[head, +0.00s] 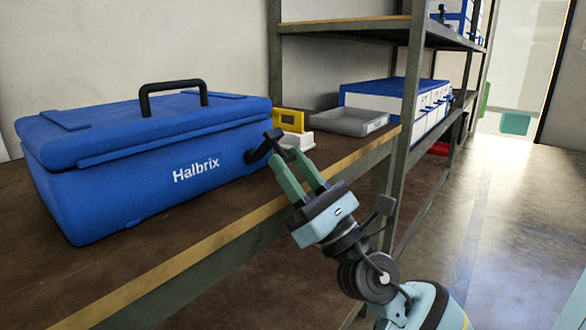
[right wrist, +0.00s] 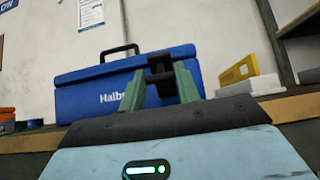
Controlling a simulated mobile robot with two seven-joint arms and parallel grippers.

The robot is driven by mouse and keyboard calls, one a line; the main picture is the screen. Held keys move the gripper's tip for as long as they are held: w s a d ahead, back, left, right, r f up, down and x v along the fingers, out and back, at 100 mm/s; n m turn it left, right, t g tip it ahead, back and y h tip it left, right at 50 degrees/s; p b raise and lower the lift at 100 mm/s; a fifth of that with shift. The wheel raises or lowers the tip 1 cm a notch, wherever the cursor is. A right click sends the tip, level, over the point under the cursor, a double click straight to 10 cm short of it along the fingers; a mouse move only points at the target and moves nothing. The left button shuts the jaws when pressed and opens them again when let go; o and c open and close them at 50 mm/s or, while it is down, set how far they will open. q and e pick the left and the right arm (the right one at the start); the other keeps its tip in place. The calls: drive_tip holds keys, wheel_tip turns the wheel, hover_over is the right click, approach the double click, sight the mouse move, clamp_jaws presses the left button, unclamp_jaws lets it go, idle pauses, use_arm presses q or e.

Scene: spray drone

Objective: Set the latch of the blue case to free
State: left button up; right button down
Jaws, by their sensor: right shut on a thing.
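The blue case (head: 150,150) with "Halbrix" on its front stands closed on the shelf, its black handle (head: 174,90) upright on the lid. The case also shows in the right wrist view (right wrist: 85,97). A black latch (head: 262,150) sits near the right end of its front; it shows between my fingers in the right wrist view (right wrist: 160,72). My right gripper (head: 285,160) is at the latch, its green fingers shut on it. The fingers partly hide the latch, so its exact setting is hard to tell. My left gripper is not in view.
A yellow object (head: 288,120) and a white block (head: 298,140) stand just right of the case. A grey tray (head: 350,122) and blue-and-white drawers (head: 400,98) are further back. A shelf post (head: 405,120) rises right of my gripper. Open floor lies right.

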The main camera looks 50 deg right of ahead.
drive_tip(key=c, duration=1.3)
unclamp_jaws()
drive_tip(key=o, duration=0.3)
drive_tip(key=shift+f, duration=0.1)
drive_tip(key=b+v, duration=0.5)
drive_tip(key=v, duration=0.2)
drive_tip(key=shift+s+f, duration=0.15)
drive_tip(key=shift+s, duration=0.2)
